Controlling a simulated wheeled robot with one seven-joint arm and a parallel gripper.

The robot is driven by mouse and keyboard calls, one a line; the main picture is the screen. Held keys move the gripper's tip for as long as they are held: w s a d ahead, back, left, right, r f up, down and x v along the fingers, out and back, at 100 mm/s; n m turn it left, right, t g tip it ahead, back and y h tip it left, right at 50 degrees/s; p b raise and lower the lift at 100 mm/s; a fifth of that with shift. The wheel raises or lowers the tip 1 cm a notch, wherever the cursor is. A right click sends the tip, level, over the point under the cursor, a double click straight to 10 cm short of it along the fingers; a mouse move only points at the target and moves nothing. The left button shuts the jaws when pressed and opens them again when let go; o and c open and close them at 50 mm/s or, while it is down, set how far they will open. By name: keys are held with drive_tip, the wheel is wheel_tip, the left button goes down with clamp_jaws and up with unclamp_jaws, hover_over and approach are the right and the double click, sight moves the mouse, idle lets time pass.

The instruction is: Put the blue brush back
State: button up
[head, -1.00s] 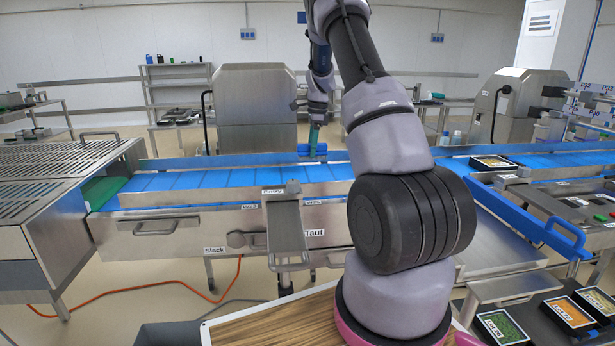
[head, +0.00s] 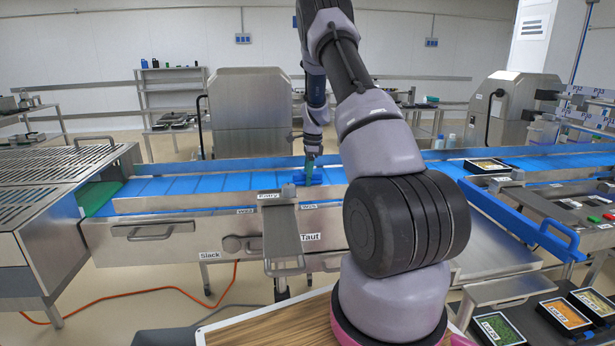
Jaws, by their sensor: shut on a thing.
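The blue brush (head: 301,179) is over the blue conveyor belt (head: 215,184), near the front rail above the Entry label. My gripper (head: 311,156) is above the brush, pointing down and shut on it. A teal-green part shows between the gripper and the blue head; I cannot tell whether it is handle or finger. The brush is small in the head view, and I cannot tell whether it touches the belt.
A metal side rail (head: 225,164) runs along the belt's far side. The perforated steel table (head: 60,165) is at the left. A tray (head: 487,167) sits on the belt at the right. Food trays (head: 497,328) lie at the lower right.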

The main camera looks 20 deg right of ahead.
drive_tip(key=o, duration=1.3)
drive_tip(key=shift+f, duration=0.1)
wheel_tip(320, 180, up, 12)
drive_tip(key=d, duration=0.1)
drive_tip(key=s+a+r+n+t, duration=0.1)
drive_tip(key=s+a+r+n, duration=0.15)
drive_tip(key=r, duration=0.35)
drive_tip(key=s+a+r+n+t, duration=0.1)
drive_tip(key=s+a+r, duration=0.25)
drive_tip(key=r, duration=0.25)
drive_tip(key=s+a+r+n+t, duration=0.2)
drive_tip(key=s+a+r+n, duration=0.25)
drive_tip(key=s, duration=0.55)
drive_tip(key=s+a+r+n+t, duration=0.1)
drive_tip(key=s+a+r+n, duration=0.4)
drive_tip(key=s, duration=0.5)
drive_tip(key=s+a+n, duration=0.1)
drive_tip(key=s, duration=0.2)
drive_tip(key=s+a+n+t, duration=0.1)
drive_tip(key=s, duration=0.3)
drive_tip(key=s+a+n, duration=0.1)
drive_tip(key=s+n, duration=0.1)
drive_tip(key=s, duration=0.2)
drive_tip(key=shift+a+t+y, duration=0.3)
drive_tip(key=shift+a+t, duration=0.1)
drive_tip(key=shift+w, duration=0.1)
